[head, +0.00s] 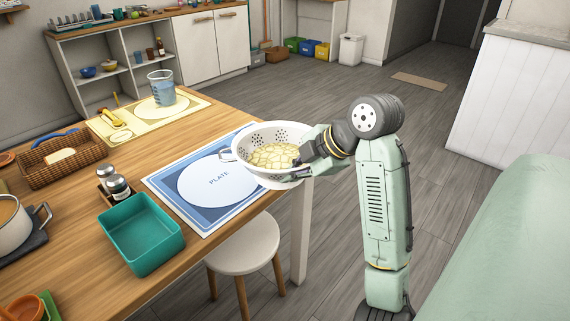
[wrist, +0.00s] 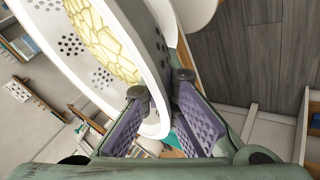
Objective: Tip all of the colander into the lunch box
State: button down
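The white colander (head: 238,140) has a perforated wall and holds pale yellow chunks (head: 272,156). It is at the table's right edge, in front of the far end of the blue placemat, roughly level. My gripper (head: 304,162) is at the colander's right side. In the wrist view the rim of the colander (wrist: 157,62) passes between my purple-padded fingers (wrist: 160,88), which are closed on it. The teal lunch box (head: 158,257) stands open and empty on the table, to the left of and nearer than the colander. Whether the colander's base touches anything is hidden.
A blue placemat (head: 160,184) printed with a plate lies between the box and colander. A shaker caddy (head: 115,188) stands beside the box, with a pot (head: 12,226) and bread basket (head: 40,174) further left. A measuring jug (head: 161,92) is behind. A stool (head: 243,246) is below the edge.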

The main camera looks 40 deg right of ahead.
aim_at(146, 237)
jog(key=k+l, duration=0.15)
jog(key=k, duration=0.35)
jog(key=k+l, duration=0.15)
jog(key=k, duration=0.35)
